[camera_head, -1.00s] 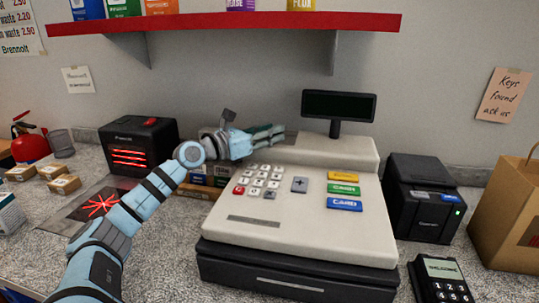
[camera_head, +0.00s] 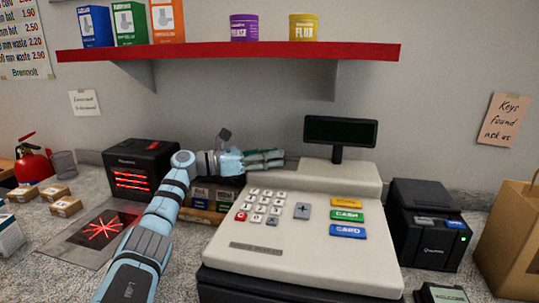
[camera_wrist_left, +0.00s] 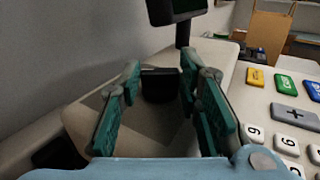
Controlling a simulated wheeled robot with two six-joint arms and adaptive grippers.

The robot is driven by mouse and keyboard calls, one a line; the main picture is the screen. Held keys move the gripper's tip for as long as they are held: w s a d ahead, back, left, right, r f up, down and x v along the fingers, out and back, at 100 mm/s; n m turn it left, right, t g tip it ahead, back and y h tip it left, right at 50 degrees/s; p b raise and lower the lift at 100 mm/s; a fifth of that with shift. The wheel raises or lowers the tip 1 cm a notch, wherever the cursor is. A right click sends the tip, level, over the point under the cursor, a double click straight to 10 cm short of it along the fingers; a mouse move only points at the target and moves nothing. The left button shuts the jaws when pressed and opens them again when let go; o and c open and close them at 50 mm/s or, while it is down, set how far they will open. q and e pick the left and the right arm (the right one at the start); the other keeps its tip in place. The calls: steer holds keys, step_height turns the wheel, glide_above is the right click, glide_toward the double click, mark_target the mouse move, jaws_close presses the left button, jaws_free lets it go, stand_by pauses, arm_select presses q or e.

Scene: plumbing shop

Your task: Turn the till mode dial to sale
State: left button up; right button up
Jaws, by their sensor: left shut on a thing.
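The cream till (camera_head: 300,232) stands on the counter, its keypad sloping to the front. My left gripper (camera_head: 280,158) reaches from the left to the raised back part of the till, at its left end. In the left wrist view its green-padded fingers (camera_wrist_left: 159,80) stand on both sides of a small dark block, the mode dial (camera_wrist_left: 160,88), on the till's top. The fingers are shut on it. In the head view the gripper hides the dial. Its markings and setting cannot be read. My right gripper is not in view.
The customer display (camera_head: 340,131) stands on a post just right of my left gripper. A red shelf (camera_head: 230,51) with tins and boxes hangs above. A black printer (camera_head: 430,224) is at the right, a black heater-like box (camera_head: 140,170) at the left.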

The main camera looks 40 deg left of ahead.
arm_select(q)
steer(key=shift+f, duration=0.1)
steer(key=o, duration=1.1)
steer(key=shift+o, duration=0.2)
steer(key=v, duration=1.1)
steer(key=shift+s+a, duration=0.25)
steer(key=shift+s, duration=0.1)
